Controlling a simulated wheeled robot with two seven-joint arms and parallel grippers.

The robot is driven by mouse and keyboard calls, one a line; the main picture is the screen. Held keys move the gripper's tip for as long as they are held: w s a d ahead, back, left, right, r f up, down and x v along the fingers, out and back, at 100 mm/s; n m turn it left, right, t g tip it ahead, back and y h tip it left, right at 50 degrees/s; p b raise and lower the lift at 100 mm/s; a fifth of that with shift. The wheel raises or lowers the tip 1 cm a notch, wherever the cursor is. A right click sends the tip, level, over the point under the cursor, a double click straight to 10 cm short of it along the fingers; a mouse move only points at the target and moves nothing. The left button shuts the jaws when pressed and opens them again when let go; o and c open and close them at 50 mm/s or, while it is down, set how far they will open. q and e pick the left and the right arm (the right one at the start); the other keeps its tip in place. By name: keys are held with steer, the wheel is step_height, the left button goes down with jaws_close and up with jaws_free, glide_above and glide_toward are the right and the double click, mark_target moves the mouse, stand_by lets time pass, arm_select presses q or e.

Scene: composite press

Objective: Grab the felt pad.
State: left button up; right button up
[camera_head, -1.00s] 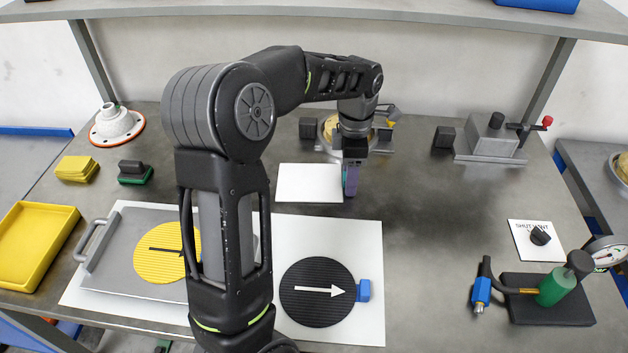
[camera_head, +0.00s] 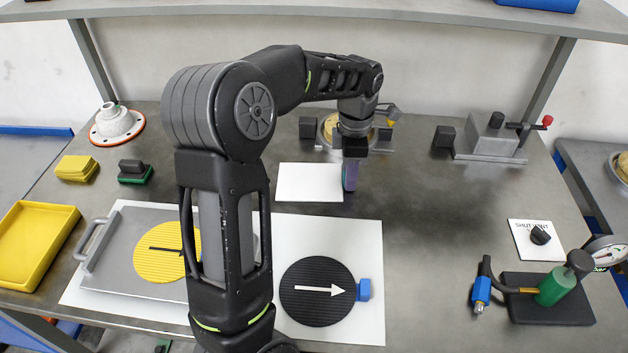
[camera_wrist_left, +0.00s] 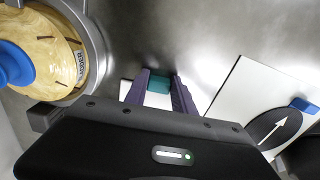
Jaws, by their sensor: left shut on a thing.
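My left gripper (camera_head: 349,177) points down over the bench, at the right edge of a small white sheet (camera_head: 305,183). In the left wrist view its two purple fingers (camera_wrist_left: 159,88) are shut on a small teal block (camera_wrist_left: 159,86), which I take for the felt pad. The fingers cover its sides, and the wrist body hides its lower part. I cannot tell whether it touches the bench. My right gripper is in neither view.
A round part with a wooden top (camera_wrist_left: 55,55) stands behind the gripper. A large white sheet (camera_head: 368,240) with a black disc (camera_head: 318,305) and blue block (camera_head: 363,290) lies in front. A green tool (camera_head: 557,287) stands front right.

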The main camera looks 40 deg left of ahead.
arm_select(q)
jaws_close()
step_height(320, 180, up, 10)
stand_by(0.6)
stand_by(0.5)
